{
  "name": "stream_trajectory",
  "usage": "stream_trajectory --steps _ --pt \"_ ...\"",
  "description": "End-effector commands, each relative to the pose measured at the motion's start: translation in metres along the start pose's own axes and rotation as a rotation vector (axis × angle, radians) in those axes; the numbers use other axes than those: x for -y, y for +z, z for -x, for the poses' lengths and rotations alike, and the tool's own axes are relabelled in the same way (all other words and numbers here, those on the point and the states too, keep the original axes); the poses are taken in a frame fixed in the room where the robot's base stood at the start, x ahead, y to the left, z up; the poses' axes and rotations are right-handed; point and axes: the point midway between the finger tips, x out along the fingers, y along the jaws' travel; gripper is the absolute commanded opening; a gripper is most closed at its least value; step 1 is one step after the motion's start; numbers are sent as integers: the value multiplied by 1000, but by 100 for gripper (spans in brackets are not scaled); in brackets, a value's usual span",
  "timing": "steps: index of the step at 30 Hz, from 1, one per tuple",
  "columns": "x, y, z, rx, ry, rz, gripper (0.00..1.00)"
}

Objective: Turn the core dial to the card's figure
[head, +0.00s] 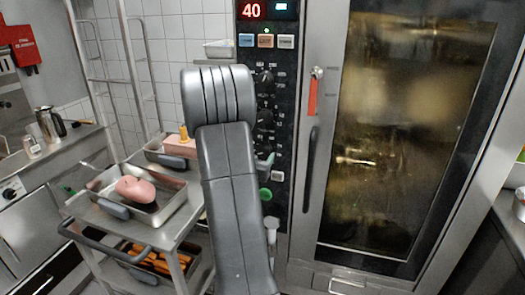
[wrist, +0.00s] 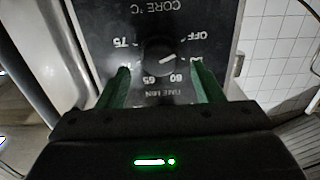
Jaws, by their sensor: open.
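The core dial (wrist: 158,58) is a dark round knob in the wrist view, which shows the panel upside down. "CORE °C" is printed above it there, and OFF, 75, 65 and 60 stand around it. Its white pointer points right and slightly up, between OFF and the partly hidden mark below it. My gripper (wrist: 160,75) is open, its two green fingers on either side of the dial's lower part. I cannot tell whether they touch it. In the head view my arm hides much of the lower panel. I cannot make out a card in either view.
The oven panel has a red display (head: 252,10) reading 40 and further dials (head: 265,78). A trolley (head: 150,235) with a metal tray (head: 170,205) of pink food stands close on the left.

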Motion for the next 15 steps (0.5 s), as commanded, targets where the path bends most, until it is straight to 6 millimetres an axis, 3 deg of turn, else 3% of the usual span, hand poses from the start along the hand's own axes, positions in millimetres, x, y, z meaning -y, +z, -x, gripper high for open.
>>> stream_trajectory --steps 6,15 --pt "0 -1 -28 0 0 0 61" --pt "0 0 -34 -1 0 0 61"
